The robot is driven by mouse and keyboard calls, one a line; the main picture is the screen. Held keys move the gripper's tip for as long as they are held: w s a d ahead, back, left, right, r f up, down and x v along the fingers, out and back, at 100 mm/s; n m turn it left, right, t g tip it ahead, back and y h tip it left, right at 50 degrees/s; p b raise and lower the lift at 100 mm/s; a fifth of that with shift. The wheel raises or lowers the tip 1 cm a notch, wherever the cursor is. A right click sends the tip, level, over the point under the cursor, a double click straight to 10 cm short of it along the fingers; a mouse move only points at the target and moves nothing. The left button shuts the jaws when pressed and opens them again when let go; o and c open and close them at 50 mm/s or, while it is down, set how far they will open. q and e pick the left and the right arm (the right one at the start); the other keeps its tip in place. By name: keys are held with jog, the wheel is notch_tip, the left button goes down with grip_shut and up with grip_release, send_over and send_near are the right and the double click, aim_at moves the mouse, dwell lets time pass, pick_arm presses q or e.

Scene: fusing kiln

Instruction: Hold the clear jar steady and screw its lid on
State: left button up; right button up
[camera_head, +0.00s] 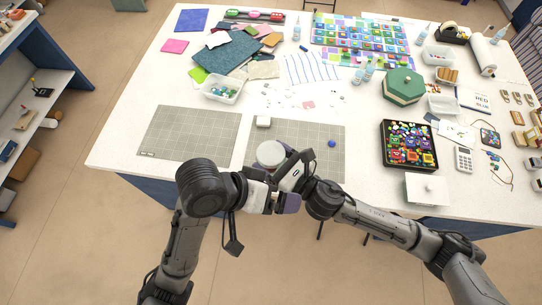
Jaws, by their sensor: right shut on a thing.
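The clear jar (270,153) shows as a pale round shape, seen from above, at the front edge of the right grey cutting mat. My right gripper (287,158) is at the jar's right side and shut on it. My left gripper (262,194) is just below the jar in the picture, close to my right gripper. Its fingers are hidden among the arm parts, so I cannot tell whether it is open. A small round blue thing (332,143) lies on the mat to the right. I cannot tell whether it is the lid.
Grey mats (190,132) cover the front of the white table (365,150). A small white block (263,121) stands behind the jar. A black tray of colourful pieces (408,145) and a white box (426,188) are to the right. A clear tub (222,89) stands behind.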

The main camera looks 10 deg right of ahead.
pick_arm(q)
jog(key=s+a+f+n+t+y, duration=0.4)
jog(key=a+f, duration=0.9)
jog(key=f, duration=0.1)
jog(key=s+a+f+y, duration=0.5)
jog(key=s+a, duration=0.5)
jog(key=a, duration=0.2)
jog(key=shift+s+a+f+n+g, duration=0.2)
jog(key=shift+a+f+n+g, duration=0.1)
jog(key=shift+f, duration=0.55)
pick_arm(e)
jog(key=shift+r, duration=0.1)
